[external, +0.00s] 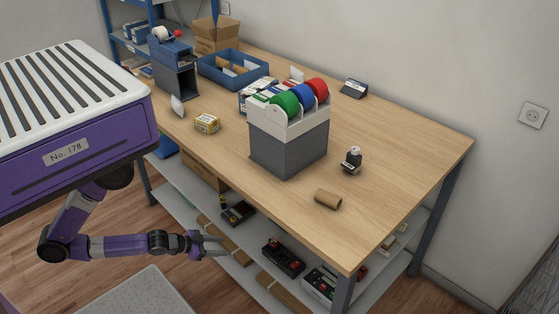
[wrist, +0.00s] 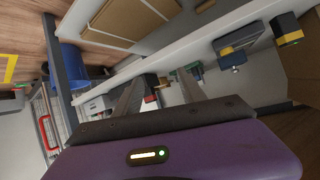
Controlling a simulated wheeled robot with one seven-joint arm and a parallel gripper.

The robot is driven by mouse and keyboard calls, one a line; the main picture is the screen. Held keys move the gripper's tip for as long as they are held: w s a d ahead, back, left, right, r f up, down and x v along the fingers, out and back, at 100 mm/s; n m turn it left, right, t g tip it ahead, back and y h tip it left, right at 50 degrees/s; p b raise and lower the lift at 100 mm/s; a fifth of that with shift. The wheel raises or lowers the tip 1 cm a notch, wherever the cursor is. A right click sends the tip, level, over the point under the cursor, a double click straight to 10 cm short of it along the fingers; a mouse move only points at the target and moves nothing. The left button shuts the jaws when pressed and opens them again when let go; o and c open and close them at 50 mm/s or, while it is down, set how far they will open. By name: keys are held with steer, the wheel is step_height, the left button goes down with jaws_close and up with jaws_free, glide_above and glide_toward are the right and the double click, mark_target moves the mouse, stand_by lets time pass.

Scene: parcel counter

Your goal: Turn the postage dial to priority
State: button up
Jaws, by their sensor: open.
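No dial can be made out clearly, and I cannot tell which device carries the postage dial. On the lower shelf are a dark device with a yellow part (external: 238,212), a black device with red parts (external: 283,258) and a pale device with red parts (external: 322,283). My gripper (external: 222,246) is open and empty, low in front of the shelf's edge, left of the black device. In the wrist view my gripper (wrist: 158,96) shows its two fingers apart, with small shelf items beyond them. A dark device with a yellow part (wrist: 238,42) is at upper right there.
The wooden counter (external: 400,135) is above my arm. Flat cardboard (wrist: 130,20) lies on the shelf. A table leg (external: 343,295) stands at front right.

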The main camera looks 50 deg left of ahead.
steer(key=w+d+f+m, duration=0.1)
steer(key=w+d, duration=0.1)
steer(key=d, duration=0.2)
steer(key=w+d+f+m, duration=0.1)
steer(key=w+d, duration=0.1)
steer(key=d, duration=0.3)
steer(key=w+d+f, duration=0.1)
steer(key=w+d, duration=0.1)
steer(key=d, duration=0.3)
steer(key=shift+d+f+m+g, duration=0.1)
steer(key=shift+d+m+g, duration=0.1)
steer(key=shift+m+g, duration=0.2)
steer(key=n+t+y+p, duration=0.25)
steer(key=n+y, duration=0.45)
steer(key=n, duration=0.4)
glide_toward(311, 276)
steer(key=w, duration=0.2)
steer(key=b+x, duration=0.1)
steer(key=x, duration=0.2)
steer(key=b+x, duration=0.1)
steer(key=x, duration=0.3)
steer(key=shift+w+a+f, duration=0.1)
steer(key=shift+a+f, duration=0.05)
steer(key=shift+f, duration=0.35)
jaws_close()
